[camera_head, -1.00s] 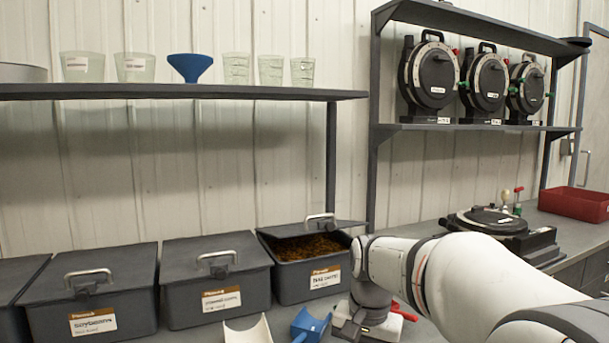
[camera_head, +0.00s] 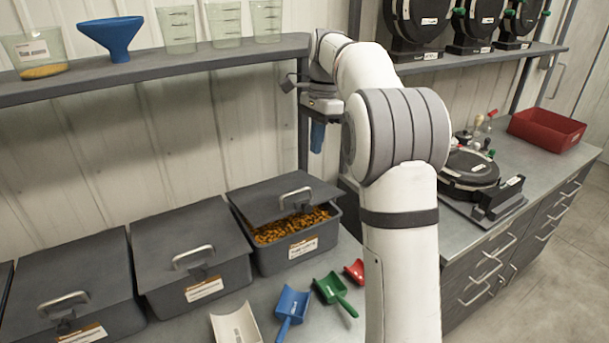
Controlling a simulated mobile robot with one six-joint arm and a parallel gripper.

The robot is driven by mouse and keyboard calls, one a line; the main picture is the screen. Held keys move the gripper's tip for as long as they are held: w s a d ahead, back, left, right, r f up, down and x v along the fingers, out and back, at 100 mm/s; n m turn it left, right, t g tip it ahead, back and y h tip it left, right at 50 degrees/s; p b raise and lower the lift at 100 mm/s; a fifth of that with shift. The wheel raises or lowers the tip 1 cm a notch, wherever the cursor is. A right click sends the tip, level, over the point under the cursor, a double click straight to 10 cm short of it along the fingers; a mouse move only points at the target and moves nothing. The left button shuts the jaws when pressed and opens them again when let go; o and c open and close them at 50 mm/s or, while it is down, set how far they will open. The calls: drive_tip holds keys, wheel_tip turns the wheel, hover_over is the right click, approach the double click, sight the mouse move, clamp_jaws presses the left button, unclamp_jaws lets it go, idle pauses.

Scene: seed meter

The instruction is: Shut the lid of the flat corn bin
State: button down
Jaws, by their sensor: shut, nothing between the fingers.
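The open bin (camera_head: 290,262) is a dark grey box with a white and orange label, too small to read for sure; orange-yellow kernels (camera_head: 285,228) show inside it. Its lid (camera_head: 262,201), dark grey with a metal handle, sits over the back part and leaves a gap along the front. My gripper (camera_head: 317,145) is raised above and behind the right side of this bin, pointing down, apart from the lid. It is shut and empty; its tips look blue.
Two closed grey bins (camera_head: 190,245) (camera_head: 70,275) stand to the left. A white scoop (camera_head: 236,325), blue scoop (camera_head: 291,308), green scoop (camera_head: 335,291) and red scoop (camera_head: 355,271) lie in front. A shelf (camera_head: 150,72) with cups and a blue funnel (camera_head: 111,36) is above.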

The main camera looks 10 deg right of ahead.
sight(308, 204)
drive_tip(key=f, duration=0.4)
drive_tip(key=s+a+f+p, duration=0.1)
drive_tip(key=f, duration=0.4)
drive_tip(key=s+a+f, duration=0.1)
drive_tip(key=f, duration=0.3)
drive_tip(key=shift+f, duration=0.3)
